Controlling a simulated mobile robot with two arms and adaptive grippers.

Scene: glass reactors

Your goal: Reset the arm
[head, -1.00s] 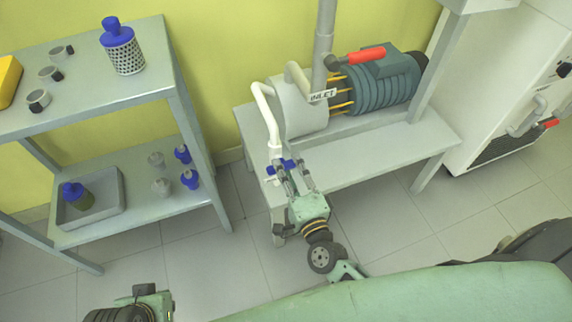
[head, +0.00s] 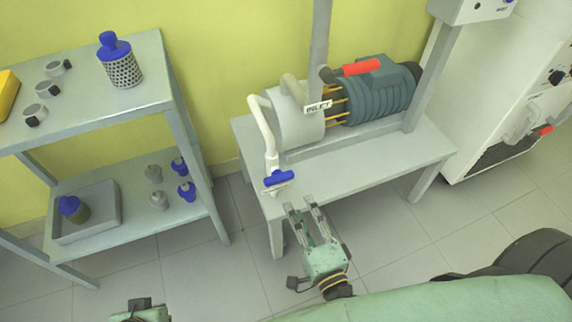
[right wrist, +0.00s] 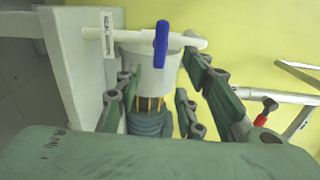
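My right gripper (head: 304,207) is open and empty in the head view, in front of the pump bench and just short of the blue valve handle (head: 279,179). The handle sits at the lower end of the white pipe (head: 262,125) and is clear of the fingers. In the right wrist view, the spread fingers of my right gripper (right wrist: 160,95) frame the grey pump vessel, and the blue handle (right wrist: 161,45) shows beyond them. My left arm shows only as a green and black piece at the head view's bottom edge; its fingers are out of sight.
A shelf rack (head: 150,85) at left holds a blue-capped bottle (head: 120,65), clamps, small flasks and a tray (head: 105,222). A white cabinet (head: 500,100) stands at right. Floor between rack and bench is free.

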